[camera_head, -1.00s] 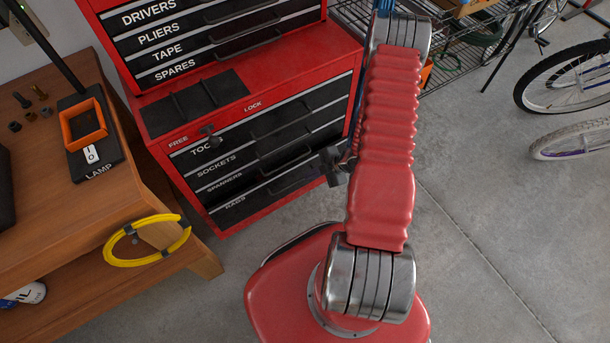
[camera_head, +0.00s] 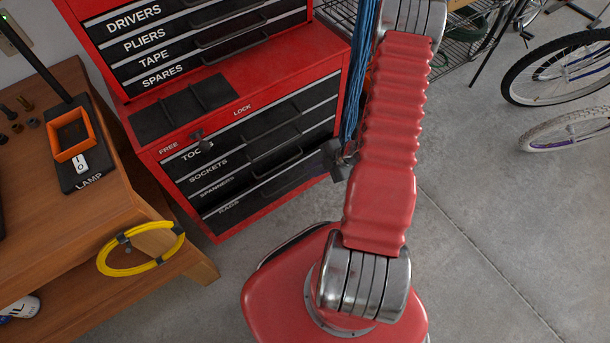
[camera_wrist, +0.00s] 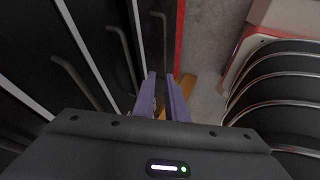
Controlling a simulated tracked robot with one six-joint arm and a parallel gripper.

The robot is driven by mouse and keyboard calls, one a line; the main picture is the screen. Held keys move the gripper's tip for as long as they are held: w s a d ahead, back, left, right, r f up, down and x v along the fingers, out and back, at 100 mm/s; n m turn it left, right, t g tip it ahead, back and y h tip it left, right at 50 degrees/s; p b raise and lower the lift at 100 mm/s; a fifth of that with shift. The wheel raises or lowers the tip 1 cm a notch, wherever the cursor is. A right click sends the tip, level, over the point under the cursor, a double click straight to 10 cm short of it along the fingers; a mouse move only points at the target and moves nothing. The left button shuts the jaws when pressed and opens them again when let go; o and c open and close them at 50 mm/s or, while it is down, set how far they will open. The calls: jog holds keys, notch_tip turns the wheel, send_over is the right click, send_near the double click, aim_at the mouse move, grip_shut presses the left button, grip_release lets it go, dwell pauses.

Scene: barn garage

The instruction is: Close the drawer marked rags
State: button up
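The red tool chest (camera_head: 210,228) stands ahead in the head view. The drawer marked rags (camera_head: 232,208) is its lowest, below the one marked spanners (camera_head: 217,187). How far the rags drawer stands out is hard to tell from this steep angle. In the wrist view the black drawer fronts and their bar handles run along the left. The rightmost handle (camera_wrist: 163,42), beside the red chest edge (camera_wrist: 179,40), appears to be the rags handle. My gripper (camera_wrist: 161,77) has its two purple fingers apart and empty, close to that handle. In the head view the fingers are not clearly visible.
A lock lever (camera_head: 201,140) sits near the FREE mark on the chest. A wooden bench (camera_head: 115,215) with a yellow coil (camera_head: 112,268) stands at left. Blue strands (camera_head: 357,75) hang right of the chest. Bare floor (camera_head: 490,220) lies at right, with bicycles (camera_head: 560,65) beyond.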

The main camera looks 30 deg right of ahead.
jog(key=shift+o, duration=0.3)
jog(key=w+a+r+n, duration=0.2)
jog(key=w+r+n, duration=0.1)
jog(key=r+n, duration=0.3)
jog(key=shift+w+r, duration=0.25)
jog(key=shift+r, duration=0.45)
jog(key=a+r+n+g, duration=0.1)
jog(key=a+r+n, duration=0.3)
jog(key=r+n, duration=0.3)
jog(key=w+a+r+n, duration=0.1)
jog(key=a+r+n, duration=0.2)
jog(key=r+n, duration=0.35)
jog(key=a+r+n+g, duration=0.1)
jog(key=a+r+n, duration=0.3)
jog(key=r+n, duration=0.25)
jog(key=s+a+r+n+t+h, duration=0.1)
jog(key=s+a+r+n+h, duration=0.1)
jog(key=s+r+n, duration=0.5)
jog(key=s+a+r+n+t+h, duration=0.1)
jog(key=s+a+r+n, duration=0.3)
jog(key=s+r+n, duration=0.4)
jog(key=shift+s+a+r+n+h, duration=0.15)
jog(key=shift+r+n+h, duration=0.75)
jog(key=shift+r+n, duration=4.1)
notch_tip(320, 180, down, 4)
jog(key=n, duration=0.3)
jog(key=shift+n, duration=0.4)
